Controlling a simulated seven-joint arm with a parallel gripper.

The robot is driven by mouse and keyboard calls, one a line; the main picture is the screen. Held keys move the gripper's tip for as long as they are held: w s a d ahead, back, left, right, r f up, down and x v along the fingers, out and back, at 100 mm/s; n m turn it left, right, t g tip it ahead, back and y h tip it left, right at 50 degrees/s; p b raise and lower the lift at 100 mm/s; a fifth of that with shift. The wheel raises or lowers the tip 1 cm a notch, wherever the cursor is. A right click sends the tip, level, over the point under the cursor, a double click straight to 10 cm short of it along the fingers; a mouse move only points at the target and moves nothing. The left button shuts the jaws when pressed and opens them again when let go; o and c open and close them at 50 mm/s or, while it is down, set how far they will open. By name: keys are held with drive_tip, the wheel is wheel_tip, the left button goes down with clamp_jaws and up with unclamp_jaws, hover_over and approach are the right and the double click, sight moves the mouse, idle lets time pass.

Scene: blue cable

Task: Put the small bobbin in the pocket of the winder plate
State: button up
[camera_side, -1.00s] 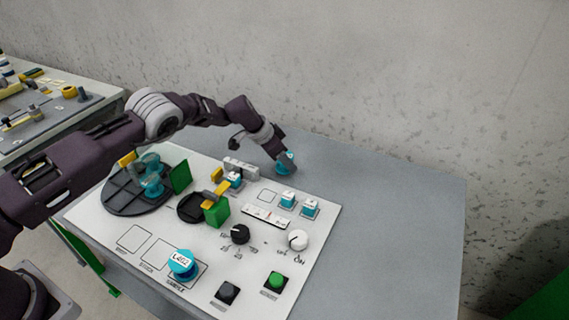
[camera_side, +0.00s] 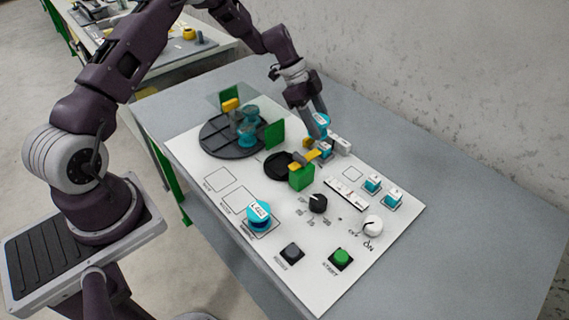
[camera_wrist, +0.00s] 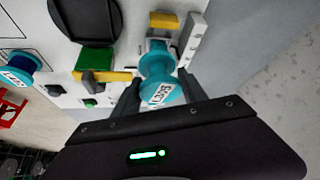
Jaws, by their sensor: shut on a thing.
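My gripper (camera_side: 312,117) is shut on a small teal bobbin (camera_side: 321,121) with a white label. It also shows in the wrist view (camera_wrist: 157,68), between the two fingers. The bobbin is above the white panel (camera_side: 212,181), near a yellow block and a grey bar; the wrist view does not show clearly whether it touches anything. A small dark round recess (camera_side: 276,163) lies to its left in the side view, with a green block (camera_side: 301,178) and a yellow bar beside it. A large dark round plate (camera_side: 216,143) with compartments holds teal bobbins (camera_side: 248,135).
A larger teal bobbin labelled L452 (camera_side: 259,216) stands in a marked square. Two teal-and-white pieces (camera_side: 372,184) sit at the right. Knobs (camera_side: 318,204) and push buttons (camera_side: 341,258) stand near the front. Grey table lies bare at the right.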

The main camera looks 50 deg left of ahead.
sight(283, 165)
drive_tip(key=s+a+r+m+g, duration=0.25)
drive_tip(key=s+m, duration=0.35)
drive_tip(key=s, duration=0.5)
drive_tip(key=shift+g, duration=0.45)
drive_tip(key=f, duration=0.9)
drive_tip(key=shift+w+f, duration=0.1)
drive_tip(key=shift+w, duration=0.1)
drive_tip(key=shift+f, duration=0.1)
drive_tip(key=o, duration=1.5)
